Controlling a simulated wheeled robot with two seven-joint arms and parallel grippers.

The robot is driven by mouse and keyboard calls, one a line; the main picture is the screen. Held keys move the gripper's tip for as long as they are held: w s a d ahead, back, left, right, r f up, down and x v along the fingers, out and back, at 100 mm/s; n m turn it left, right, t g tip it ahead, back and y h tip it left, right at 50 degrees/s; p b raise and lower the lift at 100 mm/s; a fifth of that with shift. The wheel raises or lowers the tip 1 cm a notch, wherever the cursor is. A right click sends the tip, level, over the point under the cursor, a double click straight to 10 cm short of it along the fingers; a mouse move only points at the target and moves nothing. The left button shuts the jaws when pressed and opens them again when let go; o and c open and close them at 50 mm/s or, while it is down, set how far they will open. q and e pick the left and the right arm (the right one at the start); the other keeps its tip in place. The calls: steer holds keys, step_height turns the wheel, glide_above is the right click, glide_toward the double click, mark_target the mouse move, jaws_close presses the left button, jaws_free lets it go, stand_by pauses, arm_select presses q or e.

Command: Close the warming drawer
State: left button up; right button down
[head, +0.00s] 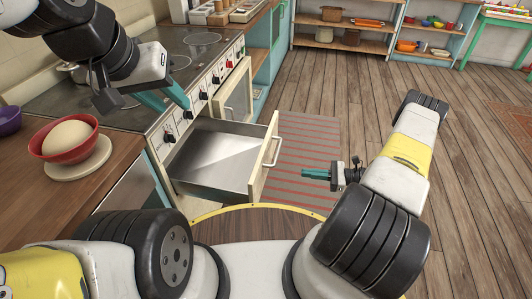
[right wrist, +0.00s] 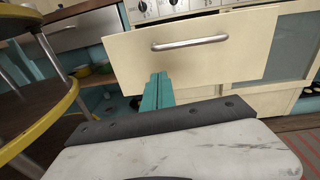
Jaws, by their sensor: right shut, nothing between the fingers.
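The warming drawer (head: 218,158) is pulled out from below the stove and looks empty. Its cream front panel has a metal handle (head: 276,152). In the right wrist view, the cream front (right wrist: 240,62) and handle (right wrist: 190,42) face the camera. My right gripper (head: 304,173) is shut and empty, in front of the drawer and apart from it in the head view. In the right wrist view, its teal fingertips (right wrist: 160,78) point at the lower part of the front. My left gripper (head: 186,104) is by the stove knobs; I cannot tell its finger gap.
A cream oven door (head: 235,97) stands partly open beyond the drawer. A red bowl with dough (head: 66,137) sits on the left counter. A striped rug (head: 312,135) lies on the floor right of the drawer. Open wooden floor lies farther right.

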step_height(320, 180, down, 2)
steer(key=m+t, duration=0.1)
glide_toward(264, 171)
steer(key=x, duration=0.6)
steer(key=shift+s+a+r, duration=0.15)
steer(key=shift+a+r, duration=0.05)
steer(key=shift+a, duration=0.3)
steer(key=shift+a, duration=0.1)
